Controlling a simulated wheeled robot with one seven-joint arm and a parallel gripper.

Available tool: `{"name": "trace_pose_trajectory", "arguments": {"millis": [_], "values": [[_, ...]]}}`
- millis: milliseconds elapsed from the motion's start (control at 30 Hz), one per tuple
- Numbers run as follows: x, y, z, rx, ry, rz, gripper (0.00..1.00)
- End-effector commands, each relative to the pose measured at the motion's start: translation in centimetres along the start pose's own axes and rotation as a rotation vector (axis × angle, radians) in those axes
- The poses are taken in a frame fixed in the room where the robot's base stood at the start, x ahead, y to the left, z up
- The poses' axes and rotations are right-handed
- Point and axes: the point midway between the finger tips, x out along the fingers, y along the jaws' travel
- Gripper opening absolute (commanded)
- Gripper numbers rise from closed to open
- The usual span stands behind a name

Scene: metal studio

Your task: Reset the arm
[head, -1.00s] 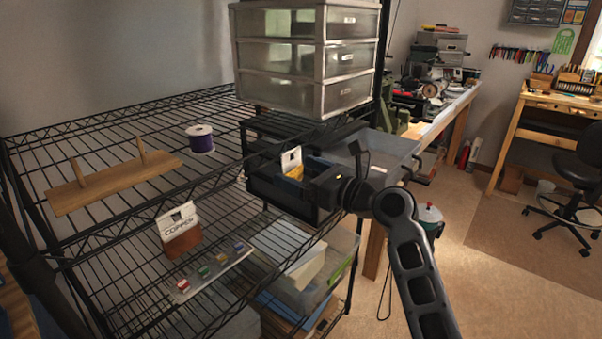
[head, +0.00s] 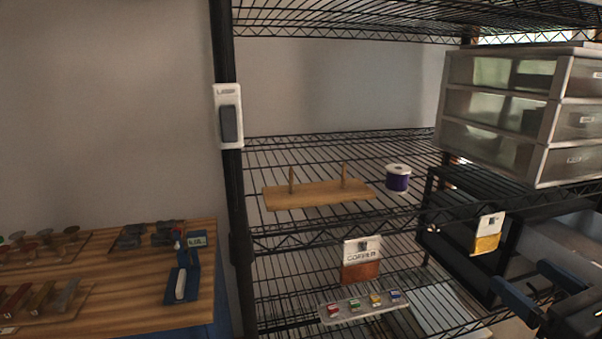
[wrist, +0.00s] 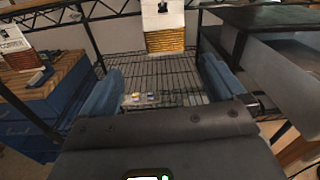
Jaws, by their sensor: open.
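My gripper (head: 522,277) is at the lower right of the head view, with its two blue fingers spread apart. In the wrist view the fingers (wrist: 158,88) stand wide on either side with nothing between them; wire shelving shows beyond. A white-topped packet with yellow contents (head: 487,235) is ahead of the fingers and apart from them. It also shows at the top of the wrist view (wrist: 164,30). What supports the packet is unclear. Most of my arm is outside the head view.
The wire shelf holds a wooden board with pegs (head: 318,195), a purple spool (head: 397,179), a copper packet (head: 361,260) and a strip of small coloured items (head: 362,305). A drawer unit (head: 520,108) stands right. A wooden-topped bench (head: 110,285) is left.

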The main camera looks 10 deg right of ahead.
Motion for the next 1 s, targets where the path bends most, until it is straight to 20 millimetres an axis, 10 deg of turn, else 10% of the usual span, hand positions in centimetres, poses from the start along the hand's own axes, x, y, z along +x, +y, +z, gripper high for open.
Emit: {"name": "trace_pose_trajectory", "arguments": {"millis": [500,1000], "values": [[-11.4,14.0,-11.9,-1.187,0.319,0.035,0.97],[-26.9,21.6,-9.3,-2.618,0.179,0.338,0.97]]}}
